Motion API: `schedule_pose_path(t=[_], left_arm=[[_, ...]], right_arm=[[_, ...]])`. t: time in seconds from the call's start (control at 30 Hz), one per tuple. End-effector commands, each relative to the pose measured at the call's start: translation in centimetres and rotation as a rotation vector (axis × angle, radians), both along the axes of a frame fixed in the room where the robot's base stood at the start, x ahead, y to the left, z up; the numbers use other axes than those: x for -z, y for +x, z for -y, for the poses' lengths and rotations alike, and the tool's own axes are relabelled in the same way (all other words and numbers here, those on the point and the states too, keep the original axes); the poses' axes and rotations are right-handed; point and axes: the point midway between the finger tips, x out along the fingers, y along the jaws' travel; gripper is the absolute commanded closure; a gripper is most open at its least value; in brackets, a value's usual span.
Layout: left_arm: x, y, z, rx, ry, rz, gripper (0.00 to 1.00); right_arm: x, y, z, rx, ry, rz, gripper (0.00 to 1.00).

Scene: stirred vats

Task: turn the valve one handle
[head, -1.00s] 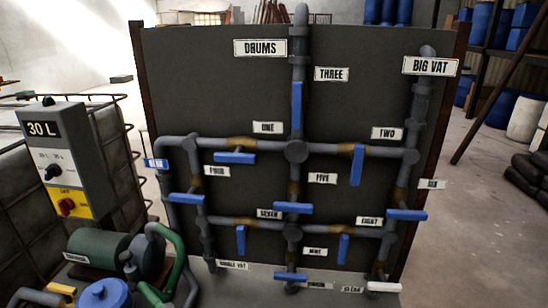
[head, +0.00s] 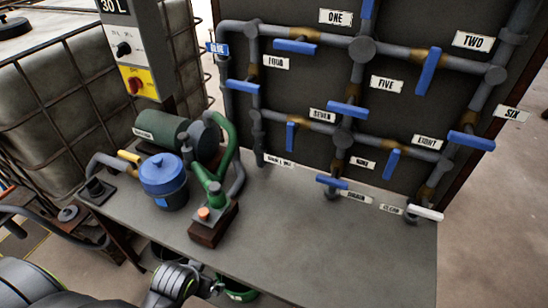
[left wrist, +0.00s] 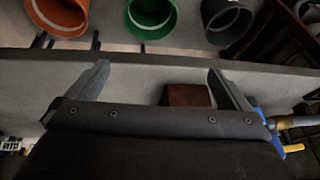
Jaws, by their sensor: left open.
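The valve one handle (head: 295,47) is a blue lever on the upper horizontal pipe in the head view, below the ONE label (head: 336,17). It lies roughly along the pipe. My left arm comes in at the bottom left of the head view, low in front of the bench and well away from the handle. In the left wrist view my left gripper (left wrist: 158,68) is open, with nothing between its fingers. The handle is not in the left wrist view. My right gripper is not in view.
Other blue handles, such as valve four's (head: 243,86), sit close by. Orange (left wrist: 60,15), green (left wrist: 150,15) and grey (left wrist: 228,20) buckets show in the left wrist view.

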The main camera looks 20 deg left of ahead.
Motion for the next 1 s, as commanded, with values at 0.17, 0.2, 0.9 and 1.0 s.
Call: schedule_pose_path(t=[0.17, 0.2, 0.9, 1.0], left_arm=[[-11.8, 7.7, 2.0, 0.034, 0.002, 0.274, 0.00], [-14.2, 9.4, 2.4, 0.041, 0.000, 0.338, 0.00], [-46.0, 22.9, 9.8, 0.158, -0.084, 1.156, 0.00], [-47.0, 23.0, 10.1, 0.162, -0.087, 1.178, 0.00]], right_arm=[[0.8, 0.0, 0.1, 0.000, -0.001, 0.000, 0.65], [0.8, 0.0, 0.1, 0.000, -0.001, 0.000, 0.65], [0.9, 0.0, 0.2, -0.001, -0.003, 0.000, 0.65], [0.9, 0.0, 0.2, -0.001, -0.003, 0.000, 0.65]])
